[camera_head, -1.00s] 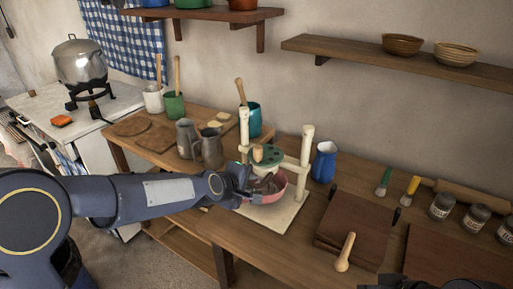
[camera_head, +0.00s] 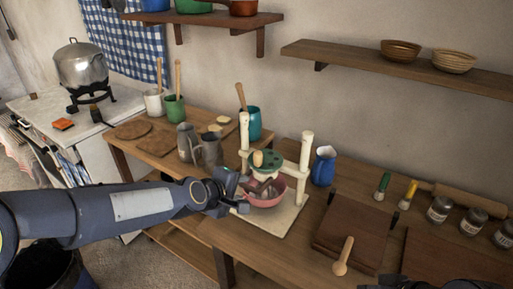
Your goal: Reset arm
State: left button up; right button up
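My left arm reaches in from the left, and its gripper (camera_head: 236,189) is at the left side of the cream press stand (camera_head: 293,213). The fingers are dark and small here, and I cannot tell whether they are open or shut. A pink bowl (camera_head: 268,200) sits on the stand's base, under a green disc (camera_head: 266,160) with a wooden knob. Something brown shows in the bowl near the fingertips. Of my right gripper only a dark part (camera_head: 375,283) shows at the bottom edge; its fingers cannot be made out.
Two grey metal jugs (camera_head: 209,148) stand behind my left gripper. A blue jug (camera_head: 323,166) stands right of the press. Brown boards (camera_head: 352,222), a wooden-handled tool (camera_head: 343,257), brushes and jars (camera_head: 438,209) occupy the right. A pot (camera_head: 81,64) stands on the stove at left.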

pick_arm(q)
jog(key=shift+s+a+r, duration=0.35)
jog(key=shift+s+r, duration=0.05)
jog(key=shift+s, duration=0.05)
jog(key=shift+a, duration=0.1)
